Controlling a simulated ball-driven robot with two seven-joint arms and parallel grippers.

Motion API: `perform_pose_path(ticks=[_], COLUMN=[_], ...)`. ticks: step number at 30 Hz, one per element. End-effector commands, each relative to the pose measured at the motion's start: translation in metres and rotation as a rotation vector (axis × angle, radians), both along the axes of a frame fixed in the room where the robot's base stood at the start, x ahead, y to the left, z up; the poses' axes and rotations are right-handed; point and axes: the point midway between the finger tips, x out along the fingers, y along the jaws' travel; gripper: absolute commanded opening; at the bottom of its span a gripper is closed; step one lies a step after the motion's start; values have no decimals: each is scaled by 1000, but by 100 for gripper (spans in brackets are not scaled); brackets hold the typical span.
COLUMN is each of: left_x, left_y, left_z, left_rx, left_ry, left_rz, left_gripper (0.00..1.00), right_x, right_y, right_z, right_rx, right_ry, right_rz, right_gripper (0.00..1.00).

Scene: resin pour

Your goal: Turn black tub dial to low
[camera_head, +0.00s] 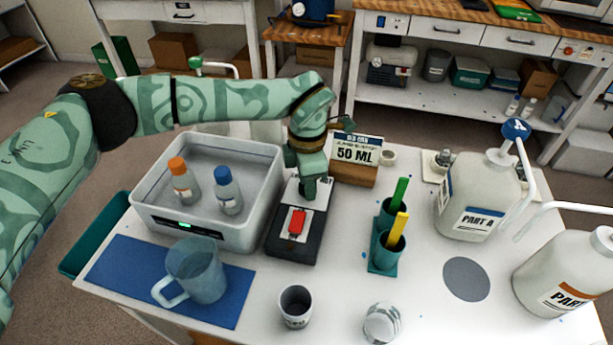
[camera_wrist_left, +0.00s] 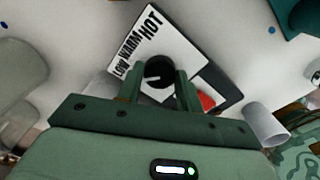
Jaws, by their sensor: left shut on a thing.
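The black box (camera_head: 292,243) stands right of the pale tub, with a red switch (camera_head: 297,222) on its top. The box's white label plate (camera_wrist_left: 151,34) shows LOW, WARM and HOT in the left wrist view. The round black dial (camera_wrist_left: 159,69) sits on this plate, between the fingers of my left gripper (camera_wrist_left: 158,88). The gripper is shut on the dial from both sides. In the head view my left gripper (camera_head: 309,195) reaches down onto the far part of the box and hides the dial. I cannot tell which setting the dial points to. My right gripper is out of view.
The pale tub (camera_head: 190,228) holds an orange-capped bottle (camera_head: 182,183) and a blue-capped bottle (camera_head: 228,192). A jug (camera_head: 196,272) stands on a blue mat (camera_head: 118,270). A green holder (camera_head: 383,258), a cup (camera_head: 295,308) and a 50 ML sign (camera_head: 357,152) stand around the box.

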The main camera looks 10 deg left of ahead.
Motion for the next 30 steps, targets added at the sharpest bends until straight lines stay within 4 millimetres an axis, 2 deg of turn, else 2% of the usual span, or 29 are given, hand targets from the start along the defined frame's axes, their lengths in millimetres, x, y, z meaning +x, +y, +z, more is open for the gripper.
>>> perform_pose_path(ticks=[15,16,18,26,30], left_x=[1,1,1,0,1], left_y=[0,0,0,0,0], left_z=[1,1,0,1,14], left_rx=[-2,-2,-2,-1,-1], left_ry=[-3,-3,-3,-2,-4], left_rz=[17,17,17,17,18], left_gripper=[13,44,57,57,57], right_x=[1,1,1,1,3], right_y=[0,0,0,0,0], right_z=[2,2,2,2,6], right_rx=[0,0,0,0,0], right_ry=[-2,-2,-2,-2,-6], right_rz=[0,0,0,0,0], right_gripper=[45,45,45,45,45])
